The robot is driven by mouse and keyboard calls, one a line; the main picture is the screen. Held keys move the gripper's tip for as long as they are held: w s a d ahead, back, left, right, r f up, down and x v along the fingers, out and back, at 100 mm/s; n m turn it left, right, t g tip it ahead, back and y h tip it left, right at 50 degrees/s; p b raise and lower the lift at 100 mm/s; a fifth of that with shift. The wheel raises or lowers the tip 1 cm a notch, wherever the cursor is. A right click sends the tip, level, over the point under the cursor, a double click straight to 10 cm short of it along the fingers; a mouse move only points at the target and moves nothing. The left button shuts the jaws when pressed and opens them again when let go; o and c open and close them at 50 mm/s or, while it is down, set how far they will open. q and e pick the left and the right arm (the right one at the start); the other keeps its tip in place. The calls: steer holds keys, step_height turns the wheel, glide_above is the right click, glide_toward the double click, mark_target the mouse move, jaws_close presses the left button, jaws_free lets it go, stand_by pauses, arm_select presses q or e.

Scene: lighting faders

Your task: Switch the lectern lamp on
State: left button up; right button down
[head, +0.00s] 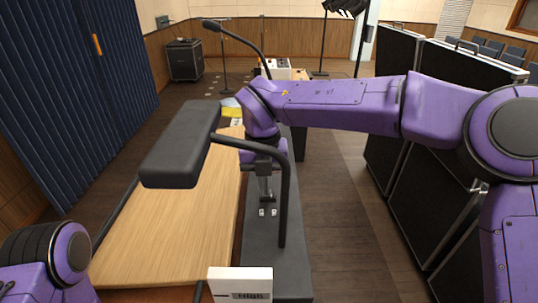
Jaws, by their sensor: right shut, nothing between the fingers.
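A dark lamp with a long box-shaped head (180,145) hangs over a wooden top (165,245). Its curved neck (287,205) rises from a dark strip (275,275) along the top's right side. I see no glow from it, though its underside is hidden. I cannot make out a switch on it. My right gripper (268,212) points down over the dark strip, behind and left of the neck in the picture. It is shut and empty; whether its tips touch anything is unclear. My left gripper is out of view; only part of that arm shows at lower left.
A white label (240,284) stands at the front edge. A second thin gooseneck (245,38) rises near a white box (276,68) farther back. Black cases (405,140) stand at right, a blue curtain (75,90) at left. Open floor lies between the strip and the cases.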

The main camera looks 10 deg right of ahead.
step_height(320, 180, up, 4)
steer(key=shift+w+d+f+p, duration=0.1)
steer(key=shift+f+p, duration=0.15)
steer(key=shift+p, duration=0.6)
steer(key=shift+d+r+b, duration=0.15)
steer(key=shift+r+b, duration=0.3)
steer(key=shift+b, duration=0.2)
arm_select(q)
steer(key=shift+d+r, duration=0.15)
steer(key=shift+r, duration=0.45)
arm_select(e)
step_height(320, 180, up, 9)
steer(key=shift+s, duration=0.2)
